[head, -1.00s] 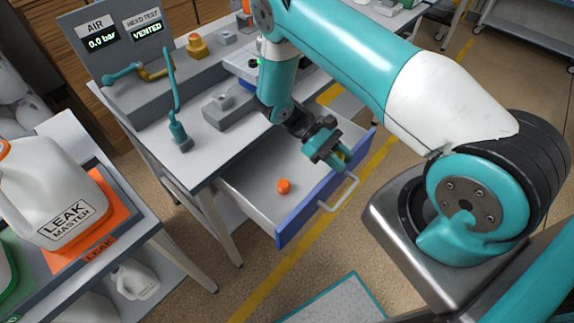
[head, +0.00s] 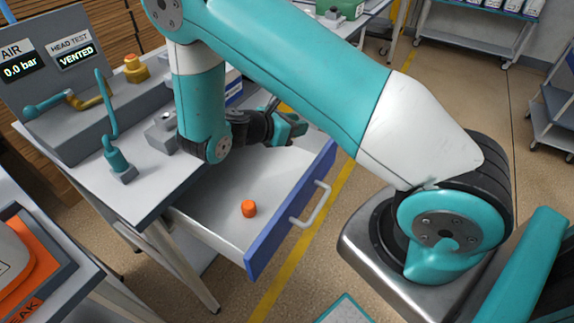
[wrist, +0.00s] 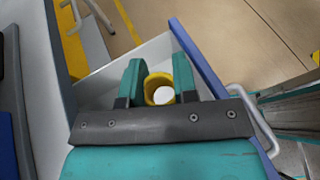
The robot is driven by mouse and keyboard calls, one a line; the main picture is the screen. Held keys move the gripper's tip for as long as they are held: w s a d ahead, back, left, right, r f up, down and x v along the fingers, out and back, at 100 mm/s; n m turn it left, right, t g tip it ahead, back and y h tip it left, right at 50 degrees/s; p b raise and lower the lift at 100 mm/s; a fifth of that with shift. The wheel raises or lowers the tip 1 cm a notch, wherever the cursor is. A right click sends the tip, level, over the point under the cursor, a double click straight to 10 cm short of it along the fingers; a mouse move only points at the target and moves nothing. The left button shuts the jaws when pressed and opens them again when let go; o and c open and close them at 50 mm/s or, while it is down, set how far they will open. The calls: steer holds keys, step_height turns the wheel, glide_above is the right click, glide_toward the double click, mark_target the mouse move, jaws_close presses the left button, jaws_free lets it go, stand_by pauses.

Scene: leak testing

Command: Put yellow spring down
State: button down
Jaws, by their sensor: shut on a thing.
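The yellow spring (wrist: 150,84) shows in the wrist view as a yellow ring with a pale centre, between the two teal fingers. My gripper (wrist: 160,72) is shut on it. In the head view my gripper (head: 290,130) is held low over the far end of the open drawer, and I cannot make out the spring there. The drawer (head: 205,208) has a pale inside and a blue front. The height of the spring above the drawer floor is hard to tell.
An orange cylinder (head: 249,209) stands in the near part of the drawer, with bare floor around it. The drawer handle (head: 313,207) sticks out to the right. The test bench (head: 110,185) with its fittings is on the left.

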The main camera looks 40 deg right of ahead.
step_height(320, 180, down, 13)
steer(key=shift+r, duration=0.1)
stand_by(0.3)
steer(key=shift+f+b, duration=0.35)
steer(key=shift+f, duration=0.3)
steer(key=c, duration=0.9)
jaws_free()
steer(key=shift+r, duration=0.1)
